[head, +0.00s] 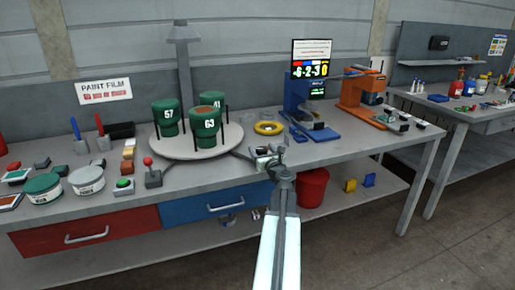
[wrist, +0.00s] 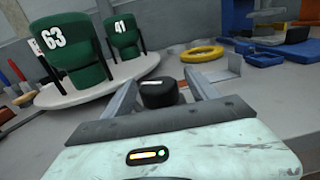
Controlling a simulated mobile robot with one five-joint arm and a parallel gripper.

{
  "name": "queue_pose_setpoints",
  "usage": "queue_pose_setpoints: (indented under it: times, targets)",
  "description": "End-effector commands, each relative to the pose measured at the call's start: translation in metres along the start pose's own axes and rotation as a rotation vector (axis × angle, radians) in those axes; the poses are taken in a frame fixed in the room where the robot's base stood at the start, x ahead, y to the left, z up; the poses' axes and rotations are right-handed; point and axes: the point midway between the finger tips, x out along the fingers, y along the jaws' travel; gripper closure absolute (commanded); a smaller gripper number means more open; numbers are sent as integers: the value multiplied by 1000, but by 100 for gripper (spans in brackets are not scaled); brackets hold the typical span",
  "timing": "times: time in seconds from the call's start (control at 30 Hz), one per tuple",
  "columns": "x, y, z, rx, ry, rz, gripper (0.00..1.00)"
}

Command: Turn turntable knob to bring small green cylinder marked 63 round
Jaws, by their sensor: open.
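The green cylinder marked 63 (head: 208,124) stands at the front of the round grey turntable (head: 190,148), and also shows at the left of the wrist view (wrist: 70,50). The green cylinders marked 57 (head: 166,116) and 41 (head: 212,100) stand on the same turntable, 57 to the left and 41 behind. A black knob with a white mark (wrist: 158,94) sits between the fingers of my gripper (wrist: 160,80) in the wrist view. My gripper (head: 267,154) is open, at the turntable's right; whether a finger touches the knob I cannot tell.
A yellow ring (head: 268,128) lies behind my gripper. Blue (head: 298,100) and orange (head: 360,92) machines stand to the right. A red-knobbed lever (head: 152,174), a green button (head: 123,185) and paint tins (head: 87,181) stand left. A red bucket (head: 312,187) is below.

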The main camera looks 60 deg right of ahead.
Motion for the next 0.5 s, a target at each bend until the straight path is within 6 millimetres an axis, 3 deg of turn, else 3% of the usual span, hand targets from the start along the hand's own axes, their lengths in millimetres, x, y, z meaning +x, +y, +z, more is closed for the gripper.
queue_pose_setpoints:
  times: [0.03,0.13,0.37,0.4,0.5]
  targets:
    - [14,0,0,0,0,3,32]
    - [25,2,0,0,0,3,32]
    - [27,3,0,0,0,3,32]
    - [27,4,0,0,0,3,35]
    - [27,4,0,0,0,4,63]
